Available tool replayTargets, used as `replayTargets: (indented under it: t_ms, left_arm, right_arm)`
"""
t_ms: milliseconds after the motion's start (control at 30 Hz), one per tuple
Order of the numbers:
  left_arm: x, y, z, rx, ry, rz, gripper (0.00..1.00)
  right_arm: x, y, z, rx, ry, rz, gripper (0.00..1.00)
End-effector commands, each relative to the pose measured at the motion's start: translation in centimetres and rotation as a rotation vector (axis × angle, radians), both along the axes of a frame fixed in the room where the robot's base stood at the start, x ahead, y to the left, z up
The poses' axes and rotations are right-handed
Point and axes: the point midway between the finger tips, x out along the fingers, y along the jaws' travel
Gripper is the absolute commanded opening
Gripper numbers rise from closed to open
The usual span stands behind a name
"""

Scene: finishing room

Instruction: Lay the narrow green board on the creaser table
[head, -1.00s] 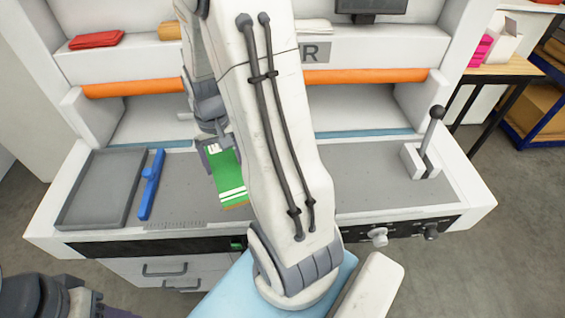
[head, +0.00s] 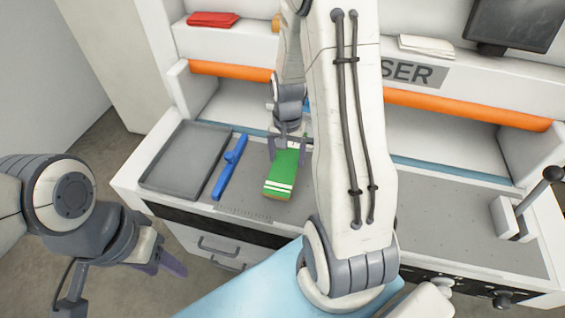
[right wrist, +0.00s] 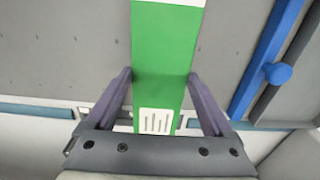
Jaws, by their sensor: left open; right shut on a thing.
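The narrow green board (head: 283,172) has white stripes near its front end and a white marked patch near the gripper. My right gripper (head: 287,145) is shut on it. In the right wrist view the board (right wrist: 163,55) runs between the two purple fingers, which meet its long sides. The board is over the grey top of the creaser table (head: 440,228); I cannot tell whether it touches. My left gripper (head: 165,262) is open and empty at the lower left, in front of the table. My right arm hides the middle of the table.
A grey tray (head: 187,160) and a blue bar with a knob (head: 230,165) lie left of the board. A black-handled lever (head: 525,202) stands at the table's right end. An orange roller (head: 235,70) spans the machine behind. The tabletop right of my arm is clear.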

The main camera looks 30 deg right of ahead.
Motion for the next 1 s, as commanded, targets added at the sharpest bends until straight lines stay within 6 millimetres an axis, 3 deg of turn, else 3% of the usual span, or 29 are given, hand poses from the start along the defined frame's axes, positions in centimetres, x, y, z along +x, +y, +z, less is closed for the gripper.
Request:
replayTargets:
  t_ms: [133, 500, 900, 933, 1000]
  left_arm:
    - [0.0, 0.0, 0.4, 0.000, 0.000, 0.000, 0.50]
    - [0.0, 0.0, 1.4, 0.000, 0.000, 0.001, 0.50]
    - [0.0, 0.0, 0.9, 0.000, 0.000, 0.001, 0.50]
    - [0.0, 0.0, 1.0, 0.000, 0.000, 0.001, 0.50]
    - [0.0, 0.0, 1.1, 0.000, 0.000, 0.001, 0.50]
  right_arm:
    - [1.2, 0.8, -0.8, 0.000, 0.001, 0.001, 0.30]
    - [1.3, 0.8, -4.8, 0.000, 0.001, 0.000, 0.30]
    - [1.4, 0.8, -5.4, 0.000, -0.001, 0.000, 0.30]
    - [1.4, 0.8, -5.3, 0.000, -0.001, 0.000, 0.94]
    - [1.4, 0.8, -5.3, 0.000, -0.001, 0.000, 1.00]
